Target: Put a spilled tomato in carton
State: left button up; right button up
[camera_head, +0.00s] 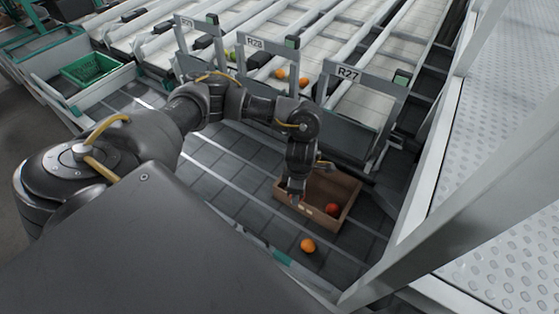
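A brown open carton (350,190) stands on the dark slatted surface below the R27 lane. A red tomato (332,209) lies inside it. An orange tomato (308,245) lies on the dark surface just in front of the carton, outside it. My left gripper (296,192) points down at the carton's left side, over or just inside its rim. A small patch of red shows at its fingertips; I cannot tell whether it is held or lies behind them. The fingers are too small and dark to read as open or shut. My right gripper is not in view.
Lane frames marked R27 (348,73) and R28 (255,42) stand behind the carton. Several tomatoes (280,73) lie on the lanes behind. A green crate (90,67) sits at the far left. A pale metal frame (425,225) and perforated panel (505,170) bound the right.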

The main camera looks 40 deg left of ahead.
pick_arm(q)
jog(key=s+d+r+m, duration=0.1)
jog(key=d+r+m, duration=0.2)
jog(key=r+m, duration=0.5)
jog(key=s+d+r+m, duration=0.1)
jog(key=d+r+m, duration=0.3)
jog(key=r+m, duration=0.4)
jog(key=s+a+r+m, duration=0.3)
jog(key=r+m, duration=0.1)
jog(key=m, duration=0.3)
jog(key=shift+r+m, duration=0.15)
jog(key=shift+m, duration=0.25)
